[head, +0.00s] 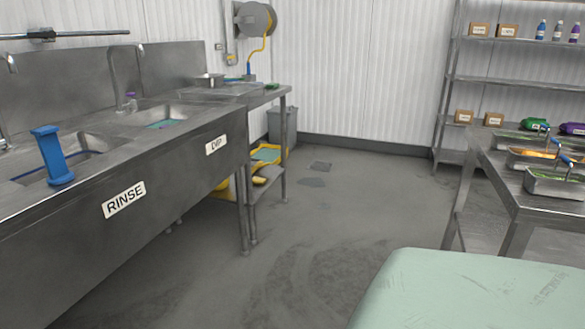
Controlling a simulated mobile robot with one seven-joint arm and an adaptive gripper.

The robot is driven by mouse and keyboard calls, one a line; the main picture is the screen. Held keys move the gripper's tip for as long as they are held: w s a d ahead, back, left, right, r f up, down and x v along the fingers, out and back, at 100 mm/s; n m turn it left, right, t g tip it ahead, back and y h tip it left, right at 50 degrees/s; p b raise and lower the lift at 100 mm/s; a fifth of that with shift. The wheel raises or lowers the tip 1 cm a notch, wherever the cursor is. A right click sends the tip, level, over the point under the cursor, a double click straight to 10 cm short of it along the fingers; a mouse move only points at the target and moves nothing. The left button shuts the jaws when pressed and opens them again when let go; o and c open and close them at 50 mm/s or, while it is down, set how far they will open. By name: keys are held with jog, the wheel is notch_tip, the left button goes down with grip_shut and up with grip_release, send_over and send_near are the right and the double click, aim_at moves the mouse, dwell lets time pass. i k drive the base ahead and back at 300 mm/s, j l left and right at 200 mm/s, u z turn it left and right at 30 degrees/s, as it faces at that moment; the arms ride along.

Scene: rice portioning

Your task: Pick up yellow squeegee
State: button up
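I cannot pick out a yellow squeegee for certain. Several yellow items show low behind the legs of the sink unit: a yellow tray-like piece with a green top (266,154), a small yellow piece (262,180) on a low shelf, and another yellow piece (222,185) partly hidden by the sink front. They are too small and too covered to name surely. My gripper is not in this view.
A steel sink unit (150,190) with RINSE and DIP labels runs along the left, a blue tool (53,157) standing at it. A grey bin (283,127) stands beyond. A steel table (505,190) with food pans stands right. The floor (300,235) between is clear.

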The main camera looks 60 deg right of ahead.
aim_at(261, 163)
jog(key=z, duration=1.65)
jog(key=i+j, duration=0.15)
jog(key=i, duration=0.35)
jog(key=i+j+u, duration=0.1)
jog(key=i, duration=0.4)
jog(key=i+l+u, duration=0.1)
jog(key=i, duration=0.35)
jog(key=i+l+u, duration=0.15)
jog(key=i, duration=0.25)
jog(key=i+l+u, duration=0.1)
jog(key=i, duration=0.3)
jog(key=i+l+u, duration=0.1)
jog(key=i+l, duration=0.4)
jog(key=l, duration=0.2)
jog(key=i+l+u, duration=0.15)
jog(key=l, duration=0.2)
jog(key=i+l, duration=0.15)
jog(key=l, duration=0.2)
jog(key=i+l+u, duration=0.15)
jog(key=l, duration=0.2)
jog(key=i+l, duration=0.15)
jog(key=l, duration=0.2)
jog(key=i+l+u, duration=0.15)
jog(key=l, duration=0.2)
jog(key=i+l, duration=0.1)
jog(key=l, duration=0.25)
jog(key=i+l+u, duration=0.1)
jog(key=l, duration=0.25)
